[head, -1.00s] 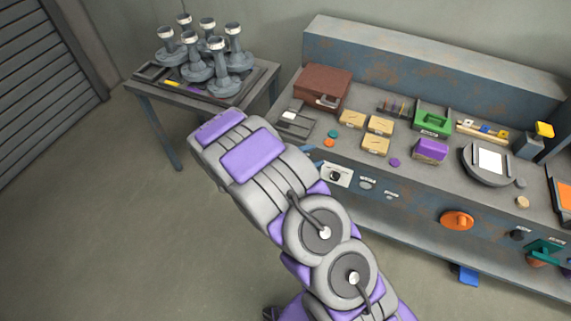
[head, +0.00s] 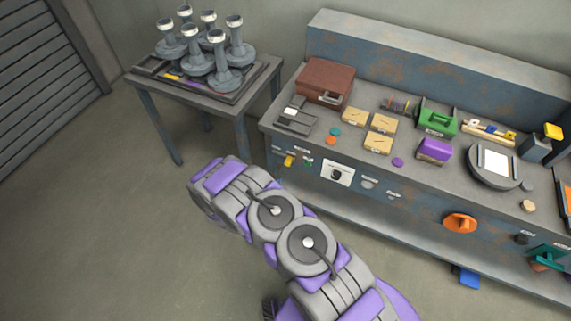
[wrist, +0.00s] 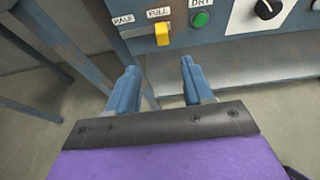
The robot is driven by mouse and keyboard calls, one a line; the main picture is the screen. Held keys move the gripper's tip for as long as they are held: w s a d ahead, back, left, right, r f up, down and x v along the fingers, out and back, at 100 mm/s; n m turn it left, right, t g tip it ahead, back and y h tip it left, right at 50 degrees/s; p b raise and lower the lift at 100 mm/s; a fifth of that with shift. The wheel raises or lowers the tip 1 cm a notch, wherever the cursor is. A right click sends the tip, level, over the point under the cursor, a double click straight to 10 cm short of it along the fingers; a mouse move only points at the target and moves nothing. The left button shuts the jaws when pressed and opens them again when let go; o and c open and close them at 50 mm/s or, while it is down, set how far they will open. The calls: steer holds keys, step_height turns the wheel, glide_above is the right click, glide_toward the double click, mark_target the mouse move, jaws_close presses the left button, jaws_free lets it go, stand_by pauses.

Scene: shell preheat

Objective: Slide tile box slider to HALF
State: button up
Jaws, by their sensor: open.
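The yellow slider knob (wrist: 162,34) sticks out of the bench's front panel in the wrist view. It sits below the FULL label (wrist: 158,12), to the right of the HALF label (wrist: 123,19). It also shows small in the head view (head: 289,160). My gripper (wrist: 160,66) is open and empty, its two blue fingers pointing towards the panel. The knob lies beyond the fingertips, roughly in line with the gap between them, apart from both. In the head view my arm hides the fingers.
A green button (wrist: 200,19) under a DRY label and a black dial (wrist: 268,8) are right of the slider. A side table (head: 185,91) with several grey stands is left of the bench (head: 420,188). Floor is clear in front.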

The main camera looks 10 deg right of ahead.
mark_target(287, 163)
steer(key=b+x, duration=0.3)
steer(key=x, duration=1.1)
steer(key=shift+d+f, duration=0.1)
steer(key=shift+d, duration=0.15)
jaws_close()
